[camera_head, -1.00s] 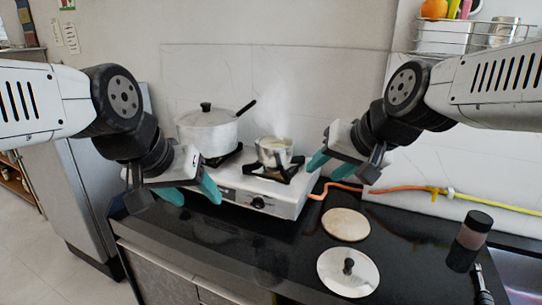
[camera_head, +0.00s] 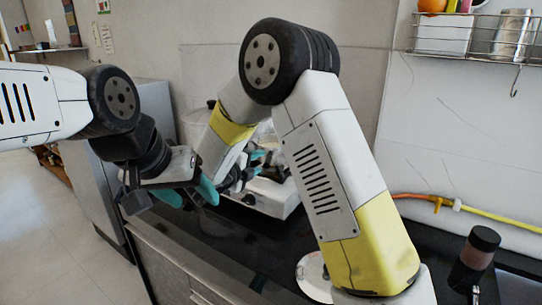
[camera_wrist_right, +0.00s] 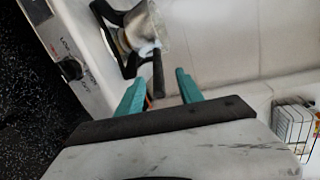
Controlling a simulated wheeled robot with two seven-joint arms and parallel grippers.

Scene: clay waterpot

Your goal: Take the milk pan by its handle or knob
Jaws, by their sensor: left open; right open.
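The milk pan (camera_wrist_right: 146,27) is a small metal pan on a black burner grate, at the top of the right wrist view. Its dark handle (camera_wrist_right: 158,72) points down toward my right gripper (camera_wrist_right: 160,86). That gripper is open, with the handle's end between or just above its teal fingertips; contact cannot be told. In the head view my right arm hides most of the pan, and only part of the right gripper (camera_head: 256,158) shows behind it. My left gripper (camera_head: 189,194) is open and empty in front of the stove's left side.
The white stove (camera_head: 272,197) stands on the black counter. The large pot (camera_head: 194,126) is partly hidden behind my right arm. A round lid (camera_head: 309,274) lies at the front, partly covered by that arm. A dark-topped jar (camera_head: 478,252) stands at right.

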